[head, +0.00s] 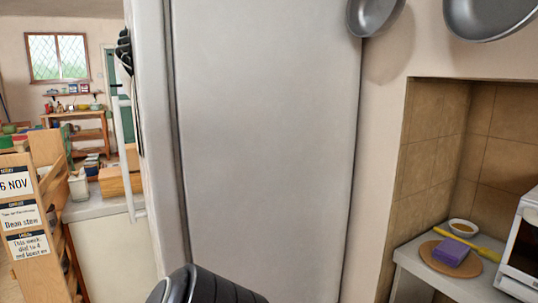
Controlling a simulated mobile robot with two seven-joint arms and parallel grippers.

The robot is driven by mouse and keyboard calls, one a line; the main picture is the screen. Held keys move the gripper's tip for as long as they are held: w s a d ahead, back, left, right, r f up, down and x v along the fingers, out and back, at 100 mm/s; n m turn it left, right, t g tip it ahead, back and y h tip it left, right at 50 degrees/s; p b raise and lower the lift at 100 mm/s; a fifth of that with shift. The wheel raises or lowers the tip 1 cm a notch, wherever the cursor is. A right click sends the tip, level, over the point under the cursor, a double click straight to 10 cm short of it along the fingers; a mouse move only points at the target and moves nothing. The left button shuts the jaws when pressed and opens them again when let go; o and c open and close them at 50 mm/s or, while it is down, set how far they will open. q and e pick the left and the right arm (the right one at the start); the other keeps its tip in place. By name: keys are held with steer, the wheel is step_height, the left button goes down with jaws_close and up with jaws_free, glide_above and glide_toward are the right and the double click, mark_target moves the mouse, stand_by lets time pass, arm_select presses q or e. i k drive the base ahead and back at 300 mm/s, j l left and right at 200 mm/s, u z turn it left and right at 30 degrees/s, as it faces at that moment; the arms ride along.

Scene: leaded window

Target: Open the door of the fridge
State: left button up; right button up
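The fridge (265,140) stands tall and pale grey in the middle of the head view, with its broad side panel facing me. The fridge door (155,130) shows nearly edge-on as a narrow strip along the left. A thin dark seam runs between door and body, and I see no wide gap there. A white vertical bar handle (128,160) sticks out at the left of the door. The door's front face is mostly hidden. Black rounded parts of my own arm show at the bottom centre. I cannot make out fingertips of either gripper.
Dark ribbed objects (124,50) are beside the door's upper left. A wooden stand with signs (32,215) and a counter (105,230) are at left. At right, a counter holds a purple sponge (450,251) beside a white appliance (525,245). Pans (375,15) hang above.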

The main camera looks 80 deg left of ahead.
mark_target(147, 57)
steer(key=u, duration=3.35)
